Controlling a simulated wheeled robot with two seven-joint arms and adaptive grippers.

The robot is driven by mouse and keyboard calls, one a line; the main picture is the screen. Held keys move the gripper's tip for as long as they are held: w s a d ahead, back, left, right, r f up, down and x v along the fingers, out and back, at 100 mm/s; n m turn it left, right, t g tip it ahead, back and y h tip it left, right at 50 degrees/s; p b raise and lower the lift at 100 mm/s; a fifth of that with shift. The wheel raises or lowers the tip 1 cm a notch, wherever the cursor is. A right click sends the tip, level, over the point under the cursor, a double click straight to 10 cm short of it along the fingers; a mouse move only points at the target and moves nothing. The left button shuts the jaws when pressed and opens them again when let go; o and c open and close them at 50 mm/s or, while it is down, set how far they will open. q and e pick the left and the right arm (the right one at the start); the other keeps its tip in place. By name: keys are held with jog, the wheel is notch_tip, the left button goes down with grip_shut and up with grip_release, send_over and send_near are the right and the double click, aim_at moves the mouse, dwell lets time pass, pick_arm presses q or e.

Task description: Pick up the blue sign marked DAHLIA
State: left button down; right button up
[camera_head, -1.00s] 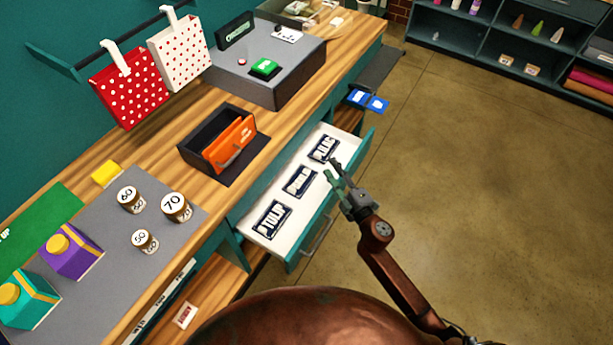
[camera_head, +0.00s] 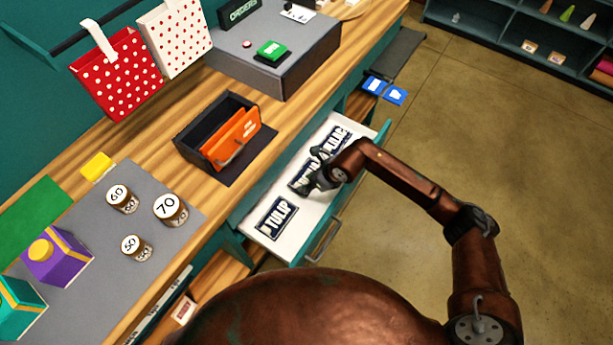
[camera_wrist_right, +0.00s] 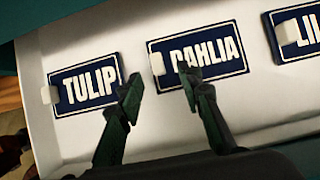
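The blue DAHLIA sign (camera_wrist_right: 213,50) lies flat in the open white drawer, in the middle of a row of signs; it has a small white tab at its left end. In the head view the DAHLIA sign (camera_head: 299,182) is partly covered by my right gripper (camera_head: 318,169). In the right wrist view my right gripper (camera_wrist_right: 158,88) is open and empty, with one finger over the DAHLIA sign's lower edge and the other near the TULIP sign's right end. My left gripper is not in view.
The TULIP sign (camera_head: 276,218) and the LILAC sign (camera_head: 336,140) lie on either side in the drawer (camera_head: 254,220). Jars and cartons stand farther left on the counter.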

aim_at(300, 184)
jog(key=x, duration=0.2)
jog(key=b+x, duration=0.1)
jog(key=x, duration=0.2)
jog(key=shift+a+r, duration=0.15)
jog(key=shift+a, duration=0.1)
grip_shut()
jog(key=shift+r, duration=0.1)
